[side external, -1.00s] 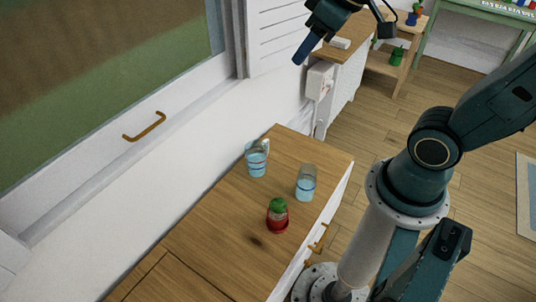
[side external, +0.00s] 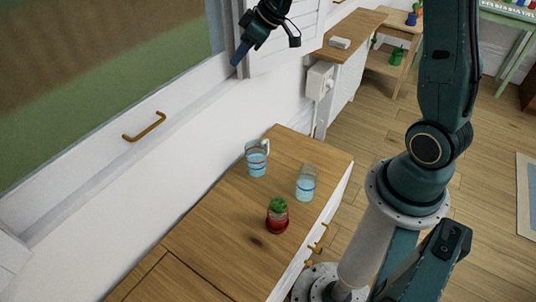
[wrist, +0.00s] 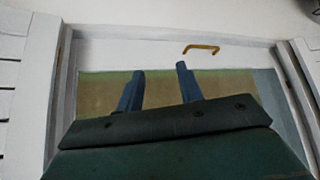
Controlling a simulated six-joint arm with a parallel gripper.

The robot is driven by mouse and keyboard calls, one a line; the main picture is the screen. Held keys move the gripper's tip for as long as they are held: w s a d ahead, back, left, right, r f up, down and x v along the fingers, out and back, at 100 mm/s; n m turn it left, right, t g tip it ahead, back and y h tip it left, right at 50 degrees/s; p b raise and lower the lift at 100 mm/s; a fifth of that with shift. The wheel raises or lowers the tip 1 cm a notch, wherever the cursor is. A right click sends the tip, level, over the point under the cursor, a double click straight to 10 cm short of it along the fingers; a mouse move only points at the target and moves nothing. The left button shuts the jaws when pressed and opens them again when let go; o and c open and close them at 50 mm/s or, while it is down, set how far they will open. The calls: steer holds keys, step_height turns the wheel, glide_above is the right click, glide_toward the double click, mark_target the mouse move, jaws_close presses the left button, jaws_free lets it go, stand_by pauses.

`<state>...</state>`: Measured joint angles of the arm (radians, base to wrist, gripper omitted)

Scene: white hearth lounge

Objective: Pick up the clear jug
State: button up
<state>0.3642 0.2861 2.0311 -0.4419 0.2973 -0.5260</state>
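The clear jug (side external: 257,158) stands upright on the wooden counter near the wall in the side view. It has a handle on its right and pale blue contents. My gripper (side external: 237,60) is high above the counter in front of the window frame, well away from the jug. In the wrist view my gripper (wrist: 160,70) shows two blue fingers apart with nothing between them. The jug is not seen in the wrist view.
A clear tumbler (side external: 306,183) stands right of the jug on the counter (side external: 200,235). A red pot with a green plant (side external: 277,215) stands nearer the front. The window handle (side external: 144,127) sticks out at left. The counter's left part is clear.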

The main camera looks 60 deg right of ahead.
steer(key=w+d+f+t+y, duration=0.1)
steer(key=w+d+f, duration=0.55)
steer(key=f, duration=0.35)
steer(key=m+t+h, duration=0.1)
steer(key=m+t, duration=0.1)
steer(key=t, duration=0.2)
glide_above(268, 145)
steer(key=a, duration=0.1)
step_height(268, 145, down, 27)
steer(key=s+d+f+m+t+h, duration=0.1)
steer(key=s+f+m+h, duration=0.1)
steer(key=s+f, duration=0.4)
step_height(268, 145, down, 5)
steer(key=shift+s+d+f+m+t+h, duration=0.2)
steer(key=shift+d+m+t+h, duration=0.1)
steer(key=shift+t+h, duration=0.1)
steer(key=shift+w, duration=0.1)
steer(key=shift+x, duration=1.05)
steer(key=shift+w, duration=0.1)
steer(key=shift+x, duration=2.5)
